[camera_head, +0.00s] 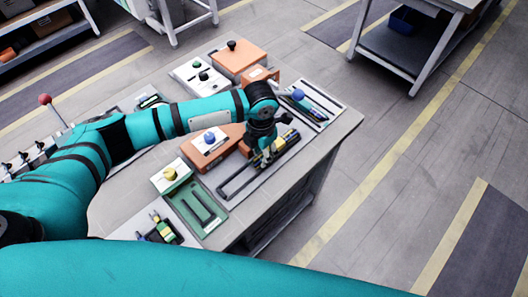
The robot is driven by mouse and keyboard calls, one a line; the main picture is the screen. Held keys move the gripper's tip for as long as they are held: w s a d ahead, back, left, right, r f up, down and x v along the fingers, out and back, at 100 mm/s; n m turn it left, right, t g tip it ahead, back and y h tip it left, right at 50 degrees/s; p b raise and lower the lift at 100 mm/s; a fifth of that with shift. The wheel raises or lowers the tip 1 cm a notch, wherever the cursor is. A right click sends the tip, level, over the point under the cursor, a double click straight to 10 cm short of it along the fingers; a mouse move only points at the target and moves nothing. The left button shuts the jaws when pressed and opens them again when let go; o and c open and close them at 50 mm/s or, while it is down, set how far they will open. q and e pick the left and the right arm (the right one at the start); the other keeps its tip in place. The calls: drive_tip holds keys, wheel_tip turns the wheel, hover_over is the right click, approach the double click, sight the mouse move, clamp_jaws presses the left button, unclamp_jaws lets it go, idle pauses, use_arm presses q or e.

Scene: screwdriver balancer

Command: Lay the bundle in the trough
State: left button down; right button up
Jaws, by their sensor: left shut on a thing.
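My left gripper (262,158) reaches over the table and points down. It is shut on a yellow-and-black bundle (287,140), which sticks out to its upper right. The gripper hides the bundle's other end. A grey panel with a long dark-rimmed trough (233,188) lies just below and left of the gripper. The bundle is over or at the trough's far end; I cannot tell whether it touches the bottom. My right gripper is not in view.
An orange block with a blue knob (209,138) stands close left of the gripper. A green tray (197,207) lies near the front edge. A panel with dark tools (318,105) is at the table's right. A red-knobbed lever (45,100) stands at left.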

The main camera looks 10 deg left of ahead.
use_arm(q)
drive_tip(key=shift+w+a, duration=0.2)
drive_tip(key=shift+a, duration=0.25)
drive_tip(key=shift+w+a, duration=0.2)
drive_tip(key=shift+a, duration=0.25)
drive_tip(key=shift+s+f, duration=0.2)
drive_tip(key=shift+f, duration=0.1)
drive_tip(key=shift+s+f, duration=0.35)
drive_tip(key=shift+f, duration=0.3)
drive_tip(key=c, duration=1.4)
unclamp_jaws()
drive_tip(key=o, duration=0.4)
drive_tip(key=shift+w+f, duration=0.1)
drive_tip(key=shift+w, duration=0.05)
drive_tip(key=shift+o, duration=0.2)
drive_tip(key=shift+w+f, duration=0.1)
drive_tip(key=shift+w, duration=0.15)
drive_tip(key=shift+a, duration=0.35)
